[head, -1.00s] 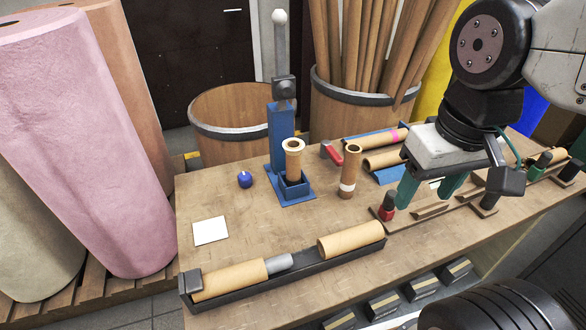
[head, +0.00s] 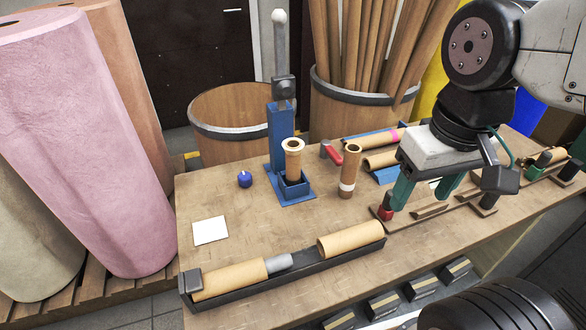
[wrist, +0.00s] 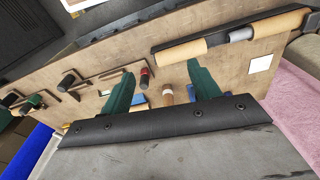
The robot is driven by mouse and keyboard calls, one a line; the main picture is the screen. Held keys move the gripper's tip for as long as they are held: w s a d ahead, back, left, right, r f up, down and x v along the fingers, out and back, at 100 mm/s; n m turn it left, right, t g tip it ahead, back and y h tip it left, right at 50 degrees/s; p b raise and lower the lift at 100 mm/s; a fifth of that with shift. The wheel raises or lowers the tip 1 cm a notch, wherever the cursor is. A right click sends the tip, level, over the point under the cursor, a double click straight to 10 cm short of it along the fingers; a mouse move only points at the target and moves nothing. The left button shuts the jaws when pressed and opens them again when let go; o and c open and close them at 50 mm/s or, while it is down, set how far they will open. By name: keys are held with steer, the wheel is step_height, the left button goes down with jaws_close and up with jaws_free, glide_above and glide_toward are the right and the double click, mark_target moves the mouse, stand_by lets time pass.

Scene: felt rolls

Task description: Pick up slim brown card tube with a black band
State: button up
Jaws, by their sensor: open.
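I cannot make out a black band on any brown tube. An upright slim brown tube (head: 351,160) with a white band stands on the bench. It also shows in the wrist view (wrist: 168,92), between my green fingers but apart from them. Another brown tube (head: 293,160) stands in a blue holder (head: 283,130).
A black tray (head: 300,279) with thick tubes lies along the front edge. Close to my gripper are a red-and-black knob (head: 386,205) and wooden blocks (head: 432,208). A barrel (head: 335,115) holds several long tubes. The bench's left middle is mostly clear, with a white card (head: 210,230).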

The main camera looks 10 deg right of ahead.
steer(key=w+a+f+n, duration=0.1)
steer(key=w+a+f, duration=0.3)
steer(key=w, duration=0.6)
steer(key=w+a+f+n, duration=0.1)
steer(key=w+a+f, duration=0.35)
steer(key=w, duration=0.45)
steer(key=t+y, duration=0.1)
steer(key=t, duration=0.2)
glide_above(293, 156)
steer(key=s+d, duration=0.1)
steer(key=shift+s+n, duration=0.1)
steer(key=shift+n, duration=0.2)
steer(key=x, duration=0.7)
steer(key=shift+w+f, duration=0.2)
steer(key=shift+w, duration=0.2)
jaws_close()
steer(key=shift+r, duration=0.1)
